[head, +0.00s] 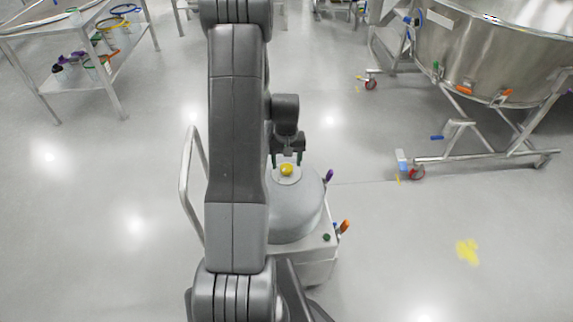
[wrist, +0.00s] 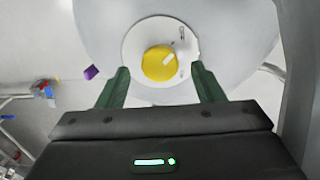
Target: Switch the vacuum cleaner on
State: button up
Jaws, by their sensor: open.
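The vacuum cleaner (head: 290,222) is a grey domed body on a pale base, standing on the floor below my arm. On its top sits a round white plate (head: 289,181) with a yellow knob (head: 287,170). The wrist view shows the white plate (wrist: 131,42) with the yellow knob (wrist: 158,65), which carries a pale mark. My gripper (head: 287,161) is over the top of the vacuum cleaner. Its two dark green fingers (wrist: 160,82) are apart, one on each side of the knob in the picture. I cannot tell whether they touch it.
A curved metal handle (head: 188,175) rises at the vacuum cleaner's left. A large steel vessel (head: 490,55) on a wheeled frame stands at the right. A steel table (head: 95,25) with a lower shelf is at the upper left. The floor around is largely clear, with a yellow mark (head: 467,251).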

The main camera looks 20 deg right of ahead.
jog(key=shift+f, duration=1)
jog(key=c, duration=1)
jog(key=shift+o, duration=0.2)
